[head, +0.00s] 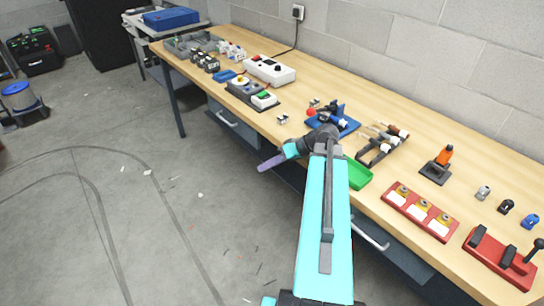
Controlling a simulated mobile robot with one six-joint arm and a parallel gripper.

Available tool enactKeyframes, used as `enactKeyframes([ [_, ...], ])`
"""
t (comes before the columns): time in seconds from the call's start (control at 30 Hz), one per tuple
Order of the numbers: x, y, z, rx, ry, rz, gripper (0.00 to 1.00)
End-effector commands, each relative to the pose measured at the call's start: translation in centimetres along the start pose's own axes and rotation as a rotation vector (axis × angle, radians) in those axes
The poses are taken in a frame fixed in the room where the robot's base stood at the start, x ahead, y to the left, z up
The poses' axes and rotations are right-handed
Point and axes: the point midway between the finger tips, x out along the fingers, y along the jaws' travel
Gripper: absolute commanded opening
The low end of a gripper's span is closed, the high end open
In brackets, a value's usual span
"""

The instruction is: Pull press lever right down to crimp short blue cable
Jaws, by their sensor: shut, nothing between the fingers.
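A small press with a blue base (341,127) stands on the bench, partly hidden behind my arm's wrist. A red ball knob (311,112), apparently the end of its lever, shows at its left side. The lever's exact angle is too small to tell. I cannot make out a short blue cable at the press. My gripper (265,166), with purple fingers, is shut and empty. It is over the floor in front of the bench edge, to the lower left of the press and apart from it.
The wooden bench (390,101) runs along the wall. A green tray (357,174) sits right of my wrist, a rack of tools (379,148) beyond it. A red block with labels (420,211) and a red fixture (498,259) are further right.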

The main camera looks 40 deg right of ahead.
Motion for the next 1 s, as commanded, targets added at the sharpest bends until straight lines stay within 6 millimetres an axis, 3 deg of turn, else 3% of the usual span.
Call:
enactKeyframes([
  [0.17, 4.3, -0.6, 2.2, 0.042, -0.080, -0.007, 0.00],
  [0.37, 10.4, -1.3, 6.3, 0.110, -0.206, 0.002, 0.00],
  [0.5, 15.3, -1.9, 10.8, 0.168, -0.328, 0.029, 0.00],
  [0.7, 21.2, -2.9, 17.8, 0.231, -0.503, 0.092, 0.00],
  [1.0, 27.2, -4.1, 28.9, 0.273, -0.744, 0.234, 0.00],
])
